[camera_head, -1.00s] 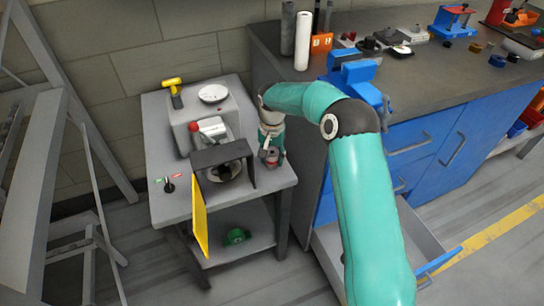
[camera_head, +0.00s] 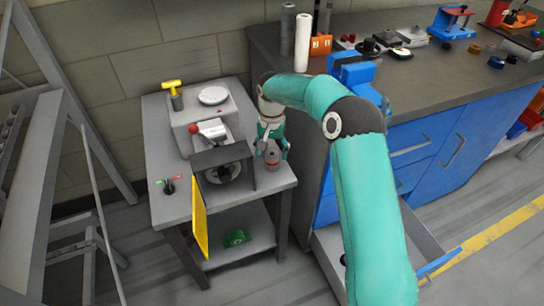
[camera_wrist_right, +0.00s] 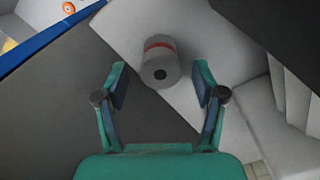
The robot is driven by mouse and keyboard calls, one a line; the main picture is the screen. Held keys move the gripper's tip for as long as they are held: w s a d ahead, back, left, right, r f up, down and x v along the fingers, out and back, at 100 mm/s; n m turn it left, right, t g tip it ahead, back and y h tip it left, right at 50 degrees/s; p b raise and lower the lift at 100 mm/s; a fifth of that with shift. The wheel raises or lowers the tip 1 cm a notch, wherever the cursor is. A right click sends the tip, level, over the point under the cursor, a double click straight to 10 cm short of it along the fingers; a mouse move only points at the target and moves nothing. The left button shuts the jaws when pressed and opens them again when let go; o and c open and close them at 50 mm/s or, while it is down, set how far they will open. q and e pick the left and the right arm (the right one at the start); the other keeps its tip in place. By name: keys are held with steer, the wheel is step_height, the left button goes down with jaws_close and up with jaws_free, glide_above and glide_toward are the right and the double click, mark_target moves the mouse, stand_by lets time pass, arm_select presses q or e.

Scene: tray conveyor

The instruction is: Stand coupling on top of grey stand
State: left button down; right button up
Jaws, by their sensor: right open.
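The coupling appears to be a small grey cylinder (camera_head: 272,161) with a red band. It stands upright on the right side of the grey stand's top (camera_head: 172,208), beside the black-framed machine. My right gripper (camera_head: 268,145) is just above it, pointing down. In the right wrist view the cylinder (camera_wrist_right: 160,70) shows end-on, with a dark hole in its top. It lies ahead of and between the open fingers of my right gripper (camera_wrist_right: 160,88), with clear gaps on both sides. My left gripper is not in view.
A machine with a black frame (camera_head: 222,154) and a yellow panel (camera_head: 200,220) stands left of the cylinder. A white dish (camera_head: 213,95) and a yellow-handled tool (camera_head: 173,88) are behind it. A dark-topped blue workbench (camera_head: 430,85) stands to the right.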

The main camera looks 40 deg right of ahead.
mark_target(272, 155)
step_height(272, 155, up, 9)
steer(key=p, duration=0.1)
steer(key=shift+f, duration=0.15)
stand_by(0.4)
